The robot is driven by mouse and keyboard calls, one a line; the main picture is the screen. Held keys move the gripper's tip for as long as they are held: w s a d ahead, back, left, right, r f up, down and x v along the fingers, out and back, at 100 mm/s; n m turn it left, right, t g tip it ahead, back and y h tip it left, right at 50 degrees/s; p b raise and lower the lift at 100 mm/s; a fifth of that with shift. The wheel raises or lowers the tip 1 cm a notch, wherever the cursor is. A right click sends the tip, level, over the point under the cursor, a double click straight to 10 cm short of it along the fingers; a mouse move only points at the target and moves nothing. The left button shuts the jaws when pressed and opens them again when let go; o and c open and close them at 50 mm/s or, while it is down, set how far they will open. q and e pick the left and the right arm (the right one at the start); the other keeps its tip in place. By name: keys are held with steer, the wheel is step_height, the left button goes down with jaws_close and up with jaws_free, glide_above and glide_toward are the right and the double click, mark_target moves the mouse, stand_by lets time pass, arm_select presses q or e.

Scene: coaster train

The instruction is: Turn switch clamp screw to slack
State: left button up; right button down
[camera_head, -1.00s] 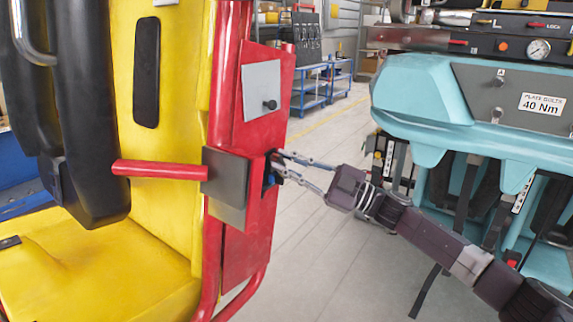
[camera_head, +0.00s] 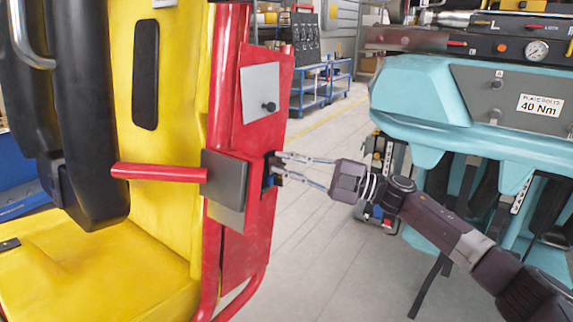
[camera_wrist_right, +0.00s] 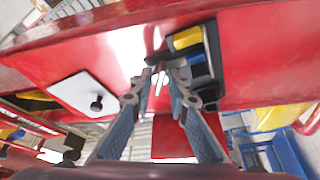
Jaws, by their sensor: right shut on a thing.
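My right gripper (camera_head: 277,168) reaches from the right to a dark recess in the side of the red panel (camera_head: 250,215). Its fingertips are at the recess and shut on a small part, which I take to be the switch clamp screw; the fingers mostly hide it. In the right wrist view, the gripper (camera_wrist_right: 162,72) has its tips close together beside a dark switch housing (camera_wrist_right: 212,52) with a yellow block (camera_wrist_right: 187,39) and a blue block (camera_wrist_right: 195,57). Whether the screw is tight or slack cannot be seen. My left gripper is not in view.
A red bar (camera_head: 160,172) sticks out left from a grey plate (camera_head: 225,190). A light plate with a black knob (camera_head: 268,106) sits above the recess. A yellow seat (camera_head: 100,260) is at left, a teal car body (camera_head: 420,90) at right. Open floor (camera_head: 300,250) lies between.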

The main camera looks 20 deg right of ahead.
steer(key=shift+a, duration=0.1)
stand_by(0.7)
steer(key=c, duration=2.2)
jaws_free()
steer(key=shift+o, duration=0.2)
steer(key=v, duration=1.2)
steer(key=shift+o, duration=0.4)
